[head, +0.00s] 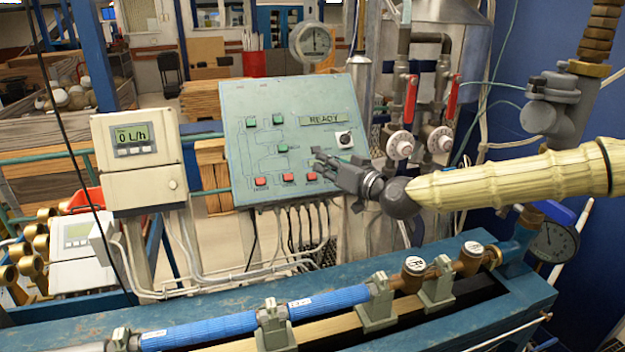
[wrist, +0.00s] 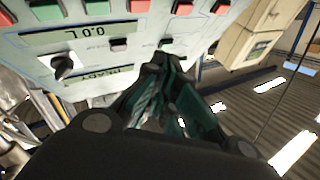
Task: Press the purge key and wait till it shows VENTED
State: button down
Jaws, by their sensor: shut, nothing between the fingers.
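The grey-green control panel (head: 235,115) stands upright in the middle of the head view. Its display (head: 324,119) reads READY. Green keys (head: 279,119) sit on its upper part. Along its lower edge are red keys (head: 261,181), one of them (head: 311,176) close to my gripper (head: 322,163). The key labels are too small to read, so I cannot tell which is the purge key. My gripper is shut and empty in front of the panel's lower right; contact is unclear. In the wrist view, my gripper (wrist: 172,85) partly covers the panel, and the READY display (wrist: 98,76) shows beside it.
A black knob (head: 344,140) is on the panel's right side. A flow meter (head: 135,145) reading 0 L/h stands to the left. Pipes with red-handled valves (head: 411,100) rise on the right. The blue bench (head: 215,306) with a blue pipe runs below.

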aim_at(312, 176)
jog(key=shift+w+a+f+b, duration=0.3)
jog(key=shift+w+f+b, duration=0.4)
jog(key=shift+w+f, duration=0.2)
jog(key=shift+w+a+f+b, duration=0.3)
jog(key=shift+w+f+b, duration=0.35)
jog(key=shift+w+f, duration=0.15)
jog(key=shift+r, duration=0.1)
jog(key=shift+w, duration=0.1)
jog(key=shift+w+a+f+b, duration=0.2)
jog(key=shift+f+b, duration=0.15)
jog(key=shift+b, duration=0.25)
jog(key=shift+w+f+b, duration=0.2)
jog(key=shift+w+b, duration=0.1)
jog(key=shift+b, duration=0.1)
dwell(0.9)
jog(key=shift+s+r, duration=0.1)
jog(key=shift+r, duration=0.05)
jog(key=shift+s+d+r, duration=0.15)
jog(key=shift+s+r, duration=0.25)
jog(key=shift+s, duration=0.1)
dwell(0.5)
